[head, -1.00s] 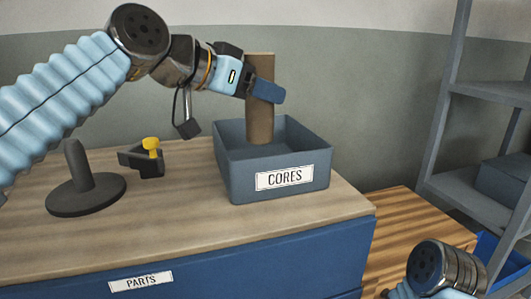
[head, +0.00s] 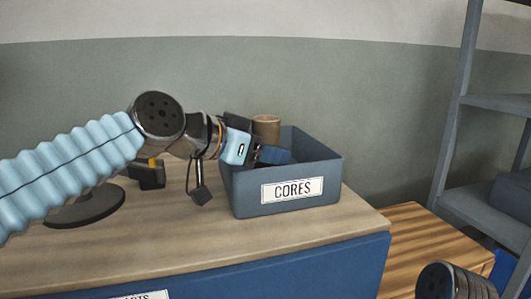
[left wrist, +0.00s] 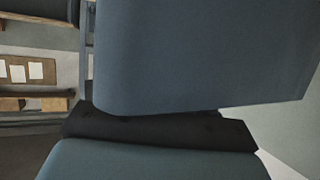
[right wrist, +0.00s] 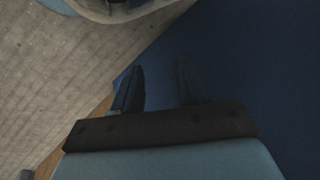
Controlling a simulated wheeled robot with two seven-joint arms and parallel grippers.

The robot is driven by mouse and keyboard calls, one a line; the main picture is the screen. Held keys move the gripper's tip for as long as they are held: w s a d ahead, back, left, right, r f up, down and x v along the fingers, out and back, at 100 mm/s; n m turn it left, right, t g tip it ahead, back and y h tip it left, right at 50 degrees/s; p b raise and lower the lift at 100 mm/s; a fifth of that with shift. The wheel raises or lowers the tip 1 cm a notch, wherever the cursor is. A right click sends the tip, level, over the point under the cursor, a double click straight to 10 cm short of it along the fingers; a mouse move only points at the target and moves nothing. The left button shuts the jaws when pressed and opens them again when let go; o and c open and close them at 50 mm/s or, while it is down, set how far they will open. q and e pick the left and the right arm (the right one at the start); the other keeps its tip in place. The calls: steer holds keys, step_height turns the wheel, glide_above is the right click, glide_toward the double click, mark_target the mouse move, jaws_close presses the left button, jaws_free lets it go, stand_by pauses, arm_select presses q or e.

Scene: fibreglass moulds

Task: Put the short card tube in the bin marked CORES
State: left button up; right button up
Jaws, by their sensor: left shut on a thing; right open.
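The short card tube (head: 266,127) is brown and upright. Its top stands a little above the rim of the bin marked CORES (head: 246,193), and its lower part is hidden inside the bin. My left gripper (head: 270,154) is shut on the tube, with its fingers at about the rim's height. In the left wrist view the tube is not seen; a large blue-grey surface fills most of that view. My right gripper (right wrist: 158,88) is open and empty in the right wrist view, beside a dark blue surface.
The bin stands near the right end of a wooden-topped blue cabinet (head: 330,260). A dark round base (head: 90,207) and a dark block (head: 148,177) are partly behind my left arm. A grey shelf rack (head: 490,104) stands at right.

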arm_select(q)
steer(key=shift+f, duration=0.1)
steer(key=o, duration=0.7)
steer(key=shift+o, duration=0.2)
steer(key=v, duration=1.2)
steer(key=shift+r, duration=0.2)
